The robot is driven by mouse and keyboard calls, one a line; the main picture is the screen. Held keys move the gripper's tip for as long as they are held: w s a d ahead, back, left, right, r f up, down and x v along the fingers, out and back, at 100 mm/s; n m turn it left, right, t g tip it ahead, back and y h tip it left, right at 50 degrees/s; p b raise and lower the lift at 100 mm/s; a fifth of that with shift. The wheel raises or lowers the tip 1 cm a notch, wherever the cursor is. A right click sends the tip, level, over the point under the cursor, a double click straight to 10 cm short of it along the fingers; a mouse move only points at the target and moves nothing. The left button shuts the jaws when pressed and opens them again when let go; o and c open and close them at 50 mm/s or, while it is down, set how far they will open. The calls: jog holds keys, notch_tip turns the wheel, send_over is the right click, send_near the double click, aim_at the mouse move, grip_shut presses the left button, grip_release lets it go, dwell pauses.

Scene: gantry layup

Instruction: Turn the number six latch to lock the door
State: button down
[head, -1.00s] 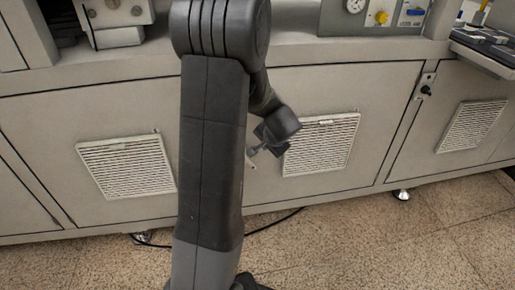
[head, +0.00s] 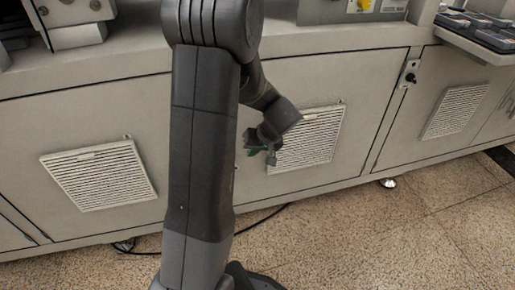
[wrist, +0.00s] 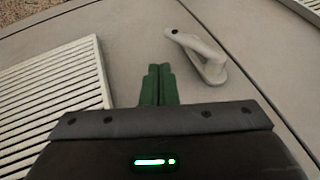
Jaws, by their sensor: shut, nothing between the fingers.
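In the wrist view, a pale grey lever latch (wrist: 205,58) stands out from a grey door panel (wrist: 125,30), close to a seam. Its arm points up and left, with a dark spot near the end. I can read no number on it. My gripper (wrist: 158,72) has green fingers pressed together and empty. They are left of the latch and a little nearer in the picture, apart from it. In the head view, my gripper (head: 271,153) is in front of the right-middle vent, and I cannot make out this latch there.
White louvred vents (head: 98,175) are set in the cabinet doors; one (wrist: 55,90) lies left of my fingers. A black-knobbed fitting (head: 409,73) is farther right. A tray (head: 480,32) juts out at upper right. Speckled floor (head: 400,235) is clear in front.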

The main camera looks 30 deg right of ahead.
jog(key=w+a+f+b, duration=0.1)
jog(key=w+a+f, duration=0.2)
jog(key=f, duration=0.1)
jog(key=shift+a+f+b, duration=0.3)
